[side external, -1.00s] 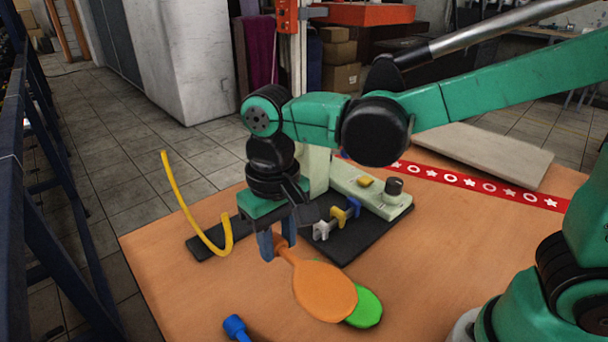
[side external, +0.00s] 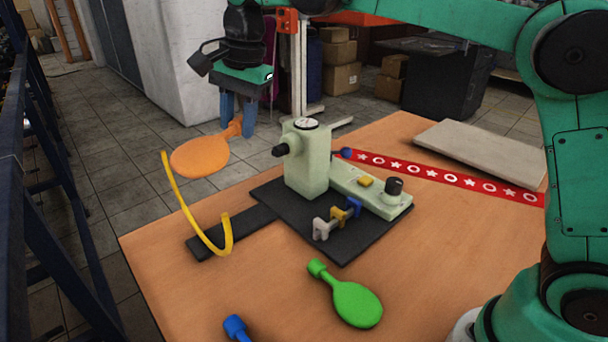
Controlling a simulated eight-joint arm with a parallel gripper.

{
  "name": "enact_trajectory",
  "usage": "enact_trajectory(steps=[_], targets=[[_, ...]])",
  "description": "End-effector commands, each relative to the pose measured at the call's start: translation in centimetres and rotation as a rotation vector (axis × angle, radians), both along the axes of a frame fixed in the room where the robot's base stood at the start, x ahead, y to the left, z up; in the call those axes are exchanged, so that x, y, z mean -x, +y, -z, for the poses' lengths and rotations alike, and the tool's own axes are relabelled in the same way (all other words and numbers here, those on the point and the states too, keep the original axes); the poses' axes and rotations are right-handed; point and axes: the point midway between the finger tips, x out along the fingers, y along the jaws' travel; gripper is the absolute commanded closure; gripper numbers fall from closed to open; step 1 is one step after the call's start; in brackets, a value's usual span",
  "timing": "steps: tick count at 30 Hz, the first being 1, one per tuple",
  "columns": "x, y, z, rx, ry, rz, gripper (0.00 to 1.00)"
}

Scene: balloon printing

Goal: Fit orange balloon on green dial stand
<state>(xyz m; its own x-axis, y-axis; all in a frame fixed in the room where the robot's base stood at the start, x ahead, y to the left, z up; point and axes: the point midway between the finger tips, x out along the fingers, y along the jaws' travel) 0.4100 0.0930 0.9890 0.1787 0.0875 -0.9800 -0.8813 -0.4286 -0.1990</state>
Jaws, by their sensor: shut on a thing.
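The orange balloon (side external: 200,157) is a flat paddle shape with a short neck. My gripper (side external: 236,130) is shut on its neck and holds it in the air, to the left of and above the green dial stand. The pale green dial stand (side external: 308,175) has a dial on top and a dark nozzle (side external: 281,150) on its left side. It stands on a black base plate (side external: 345,250). The balloon is apart from the nozzle, and its wide end points left and a little down.
A yellow curved tube (side external: 190,215) rises at the left, just below the balloon. A green balloon (side external: 352,302) and a partly cut-off blue one (side external: 236,327) lie on the table front. Small clips (side external: 335,220) sit before the stand. A grey board (side external: 485,152) lies at the back right.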

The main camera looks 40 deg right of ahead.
Motion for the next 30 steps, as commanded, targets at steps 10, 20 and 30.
enact_trajectory(steps=[10, 20, 30], targets=[[-4.6, -3.2, 0.1, -0.018, -0.079, 0.446, 0.97], [-4.6, -3.3, 2.8, -0.018, -0.08, 0.455, 0.97], [-4.7, -3.5, 6.5, -0.018, -0.08, 0.453, 0.97]])
